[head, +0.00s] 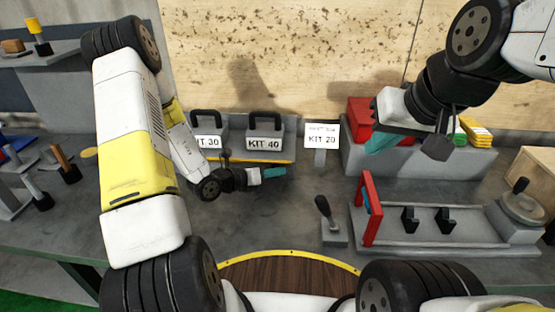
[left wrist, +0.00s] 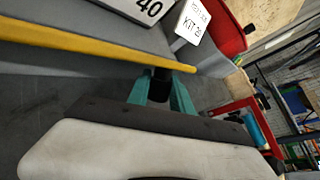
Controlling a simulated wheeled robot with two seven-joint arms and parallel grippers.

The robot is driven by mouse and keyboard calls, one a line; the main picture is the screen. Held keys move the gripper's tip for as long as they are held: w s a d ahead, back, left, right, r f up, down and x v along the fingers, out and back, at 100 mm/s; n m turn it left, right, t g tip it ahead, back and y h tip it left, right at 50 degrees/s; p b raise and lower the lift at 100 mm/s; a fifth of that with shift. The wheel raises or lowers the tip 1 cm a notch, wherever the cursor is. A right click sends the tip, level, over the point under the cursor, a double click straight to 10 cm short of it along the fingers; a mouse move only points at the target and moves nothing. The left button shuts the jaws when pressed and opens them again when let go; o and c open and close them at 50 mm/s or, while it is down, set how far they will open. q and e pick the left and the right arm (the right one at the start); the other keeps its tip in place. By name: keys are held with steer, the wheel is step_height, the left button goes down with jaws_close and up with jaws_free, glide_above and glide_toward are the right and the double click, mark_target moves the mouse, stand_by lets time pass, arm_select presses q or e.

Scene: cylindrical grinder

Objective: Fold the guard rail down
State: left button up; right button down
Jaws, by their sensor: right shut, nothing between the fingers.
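A yellow rail (head: 268,160), which I take to be the guard rail, runs along the front edge of the grey kit shelf. In the left wrist view the yellow rail (left wrist: 95,45) crosses the picture diagonally. My left gripper (head: 275,172) has teal fingers close to the rail's right end. In the left wrist view the left gripper (left wrist: 163,88) has a dark part between or behind its fingers. I cannot tell whether it holds anything. My right gripper (head: 382,143) is shut and empty, in front of a red bin.
Grey cases marked KIT 30 (head: 207,142) and KIT 40 (head: 264,143) stand behind the rail. A KIT 20 sign (head: 322,136) stands to their right. A black lever (head: 326,211) and a fixture with a red plate (head: 370,207) stand at the front right.

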arm_select(q)
jaws_close()
steer(key=shift+f+m+t+h, duration=0.5)
steer(key=shift+f+m+t, duration=0.1)
steer(key=shift+t, duration=0.3)
steer(key=shift+w+f+m+t+h, duration=0.2)
steer(key=shift+m+t+h, duration=0.15)
steer(key=shift+m+t, duration=0.15)
steer(key=shift+w+f+m+t+h, duration=0.15)
steer(key=shift+m+t+h, duration=0.25)
steer(key=shift+m, duration=0.2)
steer(key=shift+s, duration=0.1)
steer(key=o, duration=0.8)
jaws_free()
